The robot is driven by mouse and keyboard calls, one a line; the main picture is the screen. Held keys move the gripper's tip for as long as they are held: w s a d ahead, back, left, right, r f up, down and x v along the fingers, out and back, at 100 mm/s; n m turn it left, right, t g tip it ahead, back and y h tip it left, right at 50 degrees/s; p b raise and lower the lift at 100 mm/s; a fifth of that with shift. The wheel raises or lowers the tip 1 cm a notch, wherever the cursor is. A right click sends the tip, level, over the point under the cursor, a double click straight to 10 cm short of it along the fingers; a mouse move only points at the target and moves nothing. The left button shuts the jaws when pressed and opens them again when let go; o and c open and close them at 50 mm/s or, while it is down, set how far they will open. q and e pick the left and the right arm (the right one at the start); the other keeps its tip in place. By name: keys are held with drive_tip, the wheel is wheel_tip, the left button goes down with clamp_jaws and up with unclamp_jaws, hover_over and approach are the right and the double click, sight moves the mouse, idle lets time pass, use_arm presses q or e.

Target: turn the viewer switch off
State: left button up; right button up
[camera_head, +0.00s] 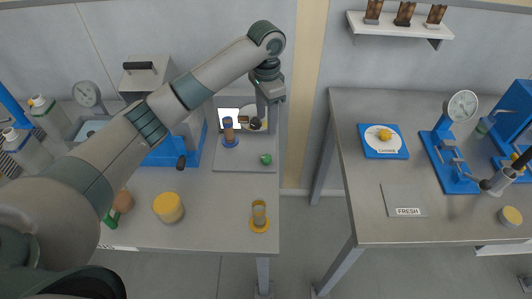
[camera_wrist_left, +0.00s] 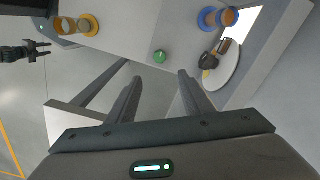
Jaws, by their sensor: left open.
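The viewer is a grey panel (camera_head: 245,166) with a lit white screen (camera_head: 229,114) at its back, on the left table. A small green knob (camera_head: 265,159), which looks like its switch, stands near the panel's front right; it also shows in the left wrist view (camera_wrist_left: 160,57). My left gripper (camera_head: 268,100) is over the back right of the panel, behind the knob in the head view. Its two fingers (camera_wrist_left: 160,88) are apart with nothing between them, and the knob lies beyond them. A small dark gripper at the left of the wrist view (camera_wrist_left: 30,51) appears to be my right one.
A blue-based jar (camera_head: 230,135) and a round white dish (camera_head: 256,115) with dark items stand at the panel's back. A yellow-ringed jar (camera_head: 259,216) and a yellow-lidded pot (camera_head: 168,207) stand in front. A gap separates this table from the right table (camera_head: 360,185).

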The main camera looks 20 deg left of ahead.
use_arm(q)
drive_tip(key=p, duration=0.4)
approach(266, 157)
wheel_tip(266, 157, down, 7)
drive_tip(key=shift+s+f, duration=0.1)
drive_tip(key=shift+s, duration=0.05)
drive_tip(key=shift+f, duration=0.45)
use_arm(e)
drive_tip(key=r, duration=0.4)
drive_tip(key=shift+w+a+r, duration=0.2)
drive_tip(key=shift+a+r, duration=0.05)
drive_tip(key=shift+a, duration=0.1)
use_arm(q)
drive_tip(key=shift+c, duration=0.6)
drive_tip(key=c, duration=1)
use_arm(e)
drive_tip(key=shift+a, duration=0.3)
